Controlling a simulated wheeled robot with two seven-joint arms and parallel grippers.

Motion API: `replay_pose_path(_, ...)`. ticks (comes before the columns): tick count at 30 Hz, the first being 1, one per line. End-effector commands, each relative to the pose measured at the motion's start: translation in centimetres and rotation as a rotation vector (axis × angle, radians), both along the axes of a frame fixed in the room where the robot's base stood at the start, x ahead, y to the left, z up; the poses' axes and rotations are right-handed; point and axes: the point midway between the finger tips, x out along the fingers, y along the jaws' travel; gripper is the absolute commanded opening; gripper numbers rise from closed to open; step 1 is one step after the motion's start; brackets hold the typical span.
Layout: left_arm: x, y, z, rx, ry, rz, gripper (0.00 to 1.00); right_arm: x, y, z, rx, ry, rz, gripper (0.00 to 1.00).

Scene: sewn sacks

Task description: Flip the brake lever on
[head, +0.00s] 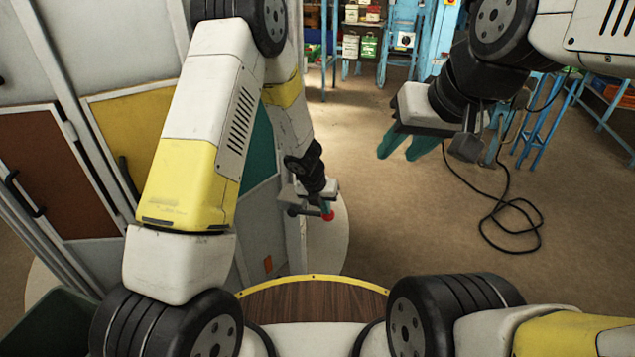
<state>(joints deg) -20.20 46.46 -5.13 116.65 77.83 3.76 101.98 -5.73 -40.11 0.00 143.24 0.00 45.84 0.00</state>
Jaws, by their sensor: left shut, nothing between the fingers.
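A small red knob (328,214) shows at the right side of the panelled machine; it looks like the end of the brake lever, but the rest of the lever is hidden or too small to tell. My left gripper (311,203) is right at this knob, pointing down, shut with nothing held. Its fingertips are hard to make out, and I cannot tell whether it touches the knob. My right gripper (408,147) hangs over the open floor at upper right, well away from the machine. Its two teal fingers are apart and empty.
The machine with brown, yellow (118,125) and teal panels fills the left side, on a pale round base (328,245). A black cable (500,205) loops on the brown floor at right. Blue stands (545,120) and shelves stand at the back. Middle floor is clear.

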Motion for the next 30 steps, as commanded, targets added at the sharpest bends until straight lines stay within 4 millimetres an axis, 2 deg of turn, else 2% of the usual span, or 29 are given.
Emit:
replay_pose_path(6, -0.5, -1.3, -2.6, 0.195, -0.061, -0.005, 0.0, 0.0, 0.0, 0.0, 0.0, 0.0, 0.0, 0.36)
replay_pose_path(16, -0.6, -1.7, -5.8, 0.437, -0.141, -0.002, 0.0, 0.0, 0.0, 0.0, 0.0, 0.0, 0.0, 0.36)
replay_pose_path(30, -0.5, -1.5, -7.7, 0.456, -0.147, 0.002, 0.0, 0.0, 0.0, 0.0, 0.0, 0.0, 0.0, 0.36)
